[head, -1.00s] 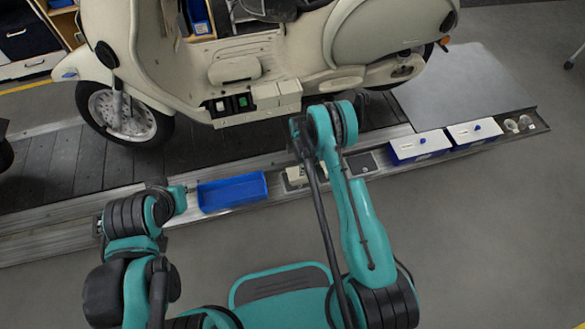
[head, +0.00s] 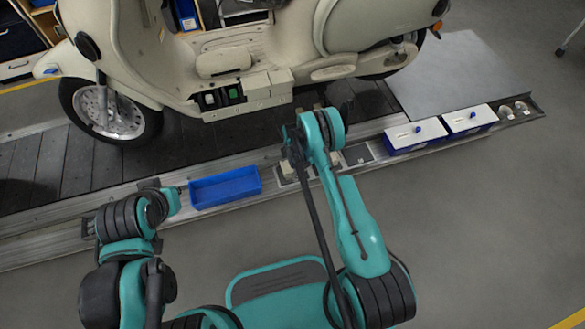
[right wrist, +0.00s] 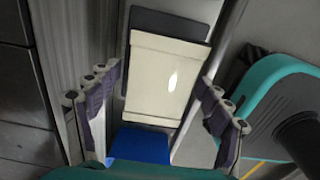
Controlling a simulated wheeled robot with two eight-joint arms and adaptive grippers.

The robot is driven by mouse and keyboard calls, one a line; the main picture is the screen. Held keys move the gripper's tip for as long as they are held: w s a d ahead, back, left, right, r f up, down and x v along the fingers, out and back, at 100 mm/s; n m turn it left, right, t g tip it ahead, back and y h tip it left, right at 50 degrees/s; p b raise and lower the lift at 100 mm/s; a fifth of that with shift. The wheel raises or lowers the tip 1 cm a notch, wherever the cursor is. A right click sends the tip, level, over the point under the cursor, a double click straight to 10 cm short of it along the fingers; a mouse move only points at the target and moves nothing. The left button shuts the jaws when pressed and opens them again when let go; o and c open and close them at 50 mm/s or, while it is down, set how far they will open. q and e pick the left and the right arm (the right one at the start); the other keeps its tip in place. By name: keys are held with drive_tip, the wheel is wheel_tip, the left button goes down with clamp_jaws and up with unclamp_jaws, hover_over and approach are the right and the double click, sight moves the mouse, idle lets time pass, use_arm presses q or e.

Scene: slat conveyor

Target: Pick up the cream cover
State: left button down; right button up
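The cream cover (right wrist: 163,80) is a flat, pale rectangular piece on a dark pad in the right wrist view. In the head view my right arm partly hides a cream piece (head: 287,171) on the rail. My right gripper (right wrist: 157,86) is open, its fingers on either side of the cover, with gaps showing between them and its edges.
The empty blue tray (head: 225,188) sits on the rail left of the cream piece. A dark pad (head: 357,155) and two white-lidded blue boxes (head: 416,134) lie to the right. A cream scooter (head: 222,62) stands on the slat conveyor (head: 60,165) behind.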

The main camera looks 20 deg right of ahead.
drive_tip(key=c, duration=1)
